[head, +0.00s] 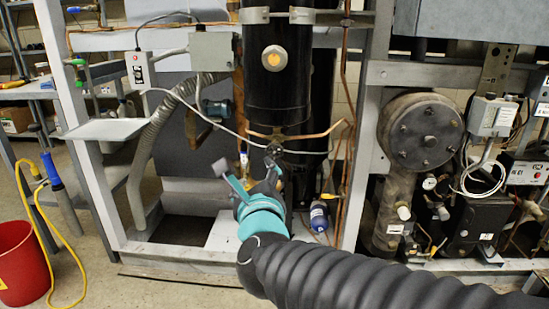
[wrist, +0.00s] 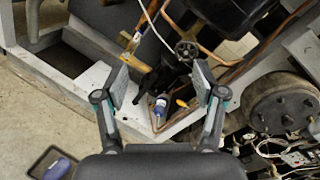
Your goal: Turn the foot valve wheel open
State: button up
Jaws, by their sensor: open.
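The foot valve wheel (wrist: 186,50) is a small dark spoked handwheel by the copper pipes in the wrist view. In the head view, a dark round part that looks like the wheel (head: 274,149) shows under the tall black cylinder, close behind my gripper. My gripper (wrist: 159,82) is open, with its two pads wide apart and nothing held. The wheel appears beyond the pads, towards the right one, and apart from them. In the head view my gripper (head: 248,176) is in front of the cylinder's foot; the depth gap is hard to tell.
Copper pipes (wrist: 215,52) run beside the wheel. A blue bottle (head: 319,215) stands below right of my gripper. Frame posts (head: 363,140) flank the bay. A flanged housing (head: 422,130) is to the right. A red bucket (head: 22,262) stands on open floor at left.

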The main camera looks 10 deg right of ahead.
aim_at(274, 152)
jog(key=w+d+m+h, duration=0.1)
jog(key=w+d+m, duration=0.1)
jog(key=w, duration=0.2)
jog(key=w+d+m+h, duration=0.1)
jog(key=w+d+m, duration=0.1)
jog(key=w+m, duration=0.1)
jog(key=w+d+f+m+h, duration=0.1)
jog(key=w+d+m+h, duration=0.1)
jog(key=w, duration=0.3)
jog(key=shift+w+d, duration=0.3)
jog(key=shift+d, duration=0.2)
jog(key=c, duration=1.2)
